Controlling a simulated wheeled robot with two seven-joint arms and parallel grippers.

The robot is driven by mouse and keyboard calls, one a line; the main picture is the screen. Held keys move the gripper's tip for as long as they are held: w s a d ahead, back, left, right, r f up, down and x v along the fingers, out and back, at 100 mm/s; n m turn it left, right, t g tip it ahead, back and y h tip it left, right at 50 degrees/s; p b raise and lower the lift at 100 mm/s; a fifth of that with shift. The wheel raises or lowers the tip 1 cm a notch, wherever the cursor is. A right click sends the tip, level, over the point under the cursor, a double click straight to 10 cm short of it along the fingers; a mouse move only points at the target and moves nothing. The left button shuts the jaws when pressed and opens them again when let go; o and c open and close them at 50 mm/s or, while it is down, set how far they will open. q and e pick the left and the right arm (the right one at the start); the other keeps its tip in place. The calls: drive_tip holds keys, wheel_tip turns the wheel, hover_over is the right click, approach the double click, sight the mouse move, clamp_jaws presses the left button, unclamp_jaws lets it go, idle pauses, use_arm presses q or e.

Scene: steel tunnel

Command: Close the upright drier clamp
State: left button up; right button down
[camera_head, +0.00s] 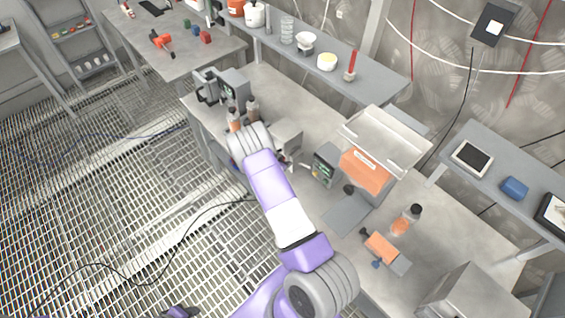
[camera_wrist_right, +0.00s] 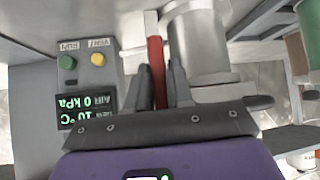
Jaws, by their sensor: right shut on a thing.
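In the right wrist view my right gripper (camera_wrist_right: 158,82) is shut on a red handle (camera_wrist_right: 155,55), which I take to be the drier clamp's lever. The handle runs upward between the dark fingers, beside a pale grey cylinder (camera_wrist_right: 196,45). The clamp's exact angle cannot be told. A grey control panel (camera_wrist_right: 86,78) with a green and a yellow button and a lit display is to the left. In the head view my right wrist (camera_head: 250,140) reaches over the bench and hides the fingers and handle. A purple and dark piece at the bottom edge may be my left gripper (camera_head: 180,312).
Orange-brown bottles (camera_head: 235,122) stand just beyond my wrist, near a grey machine (camera_head: 232,82). A grey box (camera_head: 286,138) and a small display unit (camera_head: 325,166) stand to its right. Further right are an orange-fronted case (camera_head: 366,170) and another bottle (camera_head: 406,218). Cables lie on the grated floor.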

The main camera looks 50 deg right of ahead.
drive_tip(key=c, duration=1.1)
unclamp_jaws()
drive_tip(key=shift+a, duration=0.1)
drive_tip(key=v, duration=0.7)
drive_tip(key=shift+r, duration=0.15)
drive_tip(key=shift+a, duration=0.15)
drive_tip(key=s+a+f+n+t+y+b, duration=0.1)
drive_tip(key=s+a+f+n+y+b, duration=0.3)
drive_tip(key=a+f, duration=0.5)
drive_tip(key=s+a+f+n+t+y+b, duration=0.1)
drive_tip(key=s+a+f+n+y+b, duration=0.25)
drive_tip(key=a+f, duration=0.5)
drive_tip(key=s+a+f+n+g+y+b, duration=0.1)
drive_tip(key=s+a+n+y+b, duration=0.2)
drive_tip(key=s+a, duration=0.2)
drive_tip(key=s+a+f+n+g+y+b, duration=0.1)
drive_tip(key=s+a+f+n+y+b, duration=0.1)
drive_tip(key=a, duration=1)
drive_tip(key=s+n+y+b, duration=0.1)
drive_tip(key=s+b, duration=0.1)
drive_tip(key=s, duration=0.1)
drive_tip(key=shift+a+n, duration=0.25)
drive_tip(key=shift+n, duration=0.1)
